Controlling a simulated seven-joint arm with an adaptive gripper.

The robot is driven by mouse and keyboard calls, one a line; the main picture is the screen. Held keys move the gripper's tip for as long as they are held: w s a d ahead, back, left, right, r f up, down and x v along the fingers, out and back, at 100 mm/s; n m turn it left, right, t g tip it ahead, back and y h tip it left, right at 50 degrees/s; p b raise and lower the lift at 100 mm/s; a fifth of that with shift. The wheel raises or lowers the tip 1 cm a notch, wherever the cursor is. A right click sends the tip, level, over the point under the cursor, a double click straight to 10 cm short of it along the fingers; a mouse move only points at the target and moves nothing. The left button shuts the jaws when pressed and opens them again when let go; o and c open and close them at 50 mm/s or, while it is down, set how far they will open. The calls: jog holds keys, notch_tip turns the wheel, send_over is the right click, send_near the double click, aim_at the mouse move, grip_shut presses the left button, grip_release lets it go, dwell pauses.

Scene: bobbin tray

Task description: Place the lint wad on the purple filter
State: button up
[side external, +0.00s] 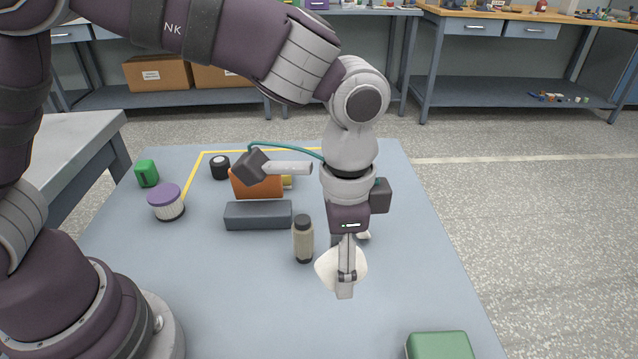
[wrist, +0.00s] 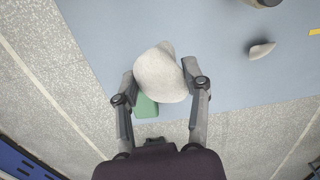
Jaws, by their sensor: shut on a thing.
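The lint wad (side external: 327,268) is an off-white, rounded lump. My gripper (side external: 346,284) points down and is shut on it, with the wad showing on both sides of the fingers. In the wrist view the wad (wrist: 160,75) sits between the two fingers of my gripper (wrist: 160,88). It appears to be held above the table. The purple filter (side external: 166,203) is a short white pleated cylinder with a purple top. It stands upright at the left of the table, well away from my gripper, and its top is bare. It is not seen in the wrist view.
A green item (side external: 147,173) is behind the filter. A green box (side external: 440,346) is at front right. A small pale piece (wrist: 262,50) lies apart.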

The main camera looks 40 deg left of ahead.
notch_tip(320, 180, up, 8)
jog(key=shift+f, duration=0.25)
jog(key=w+a+n, duration=0.5)
jog(key=a, duration=0.5)
jog(key=n, duration=1.3)
send_over(163, 193)
notch_tip(163, 193, down, 14)
jog(key=shift+r, duration=0.25)
jog(key=shift+f, duration=0.1)
jog(key=o, duration=0.7)
jog(key=shift+o, duration=0.2)
